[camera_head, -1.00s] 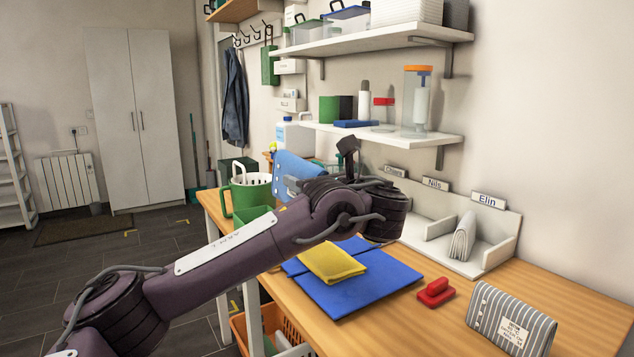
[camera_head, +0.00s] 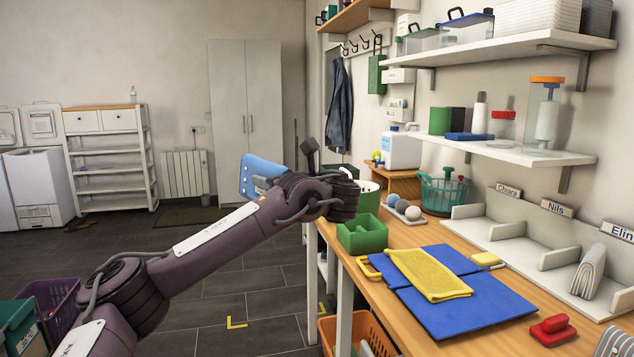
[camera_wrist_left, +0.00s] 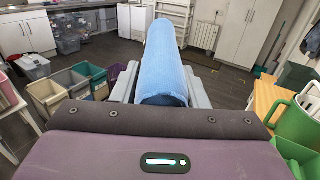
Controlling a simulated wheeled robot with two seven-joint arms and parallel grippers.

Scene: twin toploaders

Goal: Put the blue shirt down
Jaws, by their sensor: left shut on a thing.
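The blue shirt (camera_head: 262,171) is a light blue folded or rolled bundle, held up in the air to the left of the table. It also shows in the left wrist view (camera_wrist_left: 164,62), lengthwise between the two grey fingers. My left gripper (camera_head: 262,184) is shut on it; the fingers lie along both its sides in the left wrist view (camera_wrist_left: 163,92). In the head view my left arm partly hides the gripper and the shirt's lower edge. My right gripper is in neither view.
On the table stand a blue folding board (camera_head: 477,310) with a yellow cloth (camera_head: 428,274), a green box (camera_head: 362,236) and a red object (camera_head: 553,330). A divided white rack (camera_head: 480,228) lines the wall. Open floor (camera_head: 185,275) lies left; bins (camera_wrist_left: 70,88) stand there.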

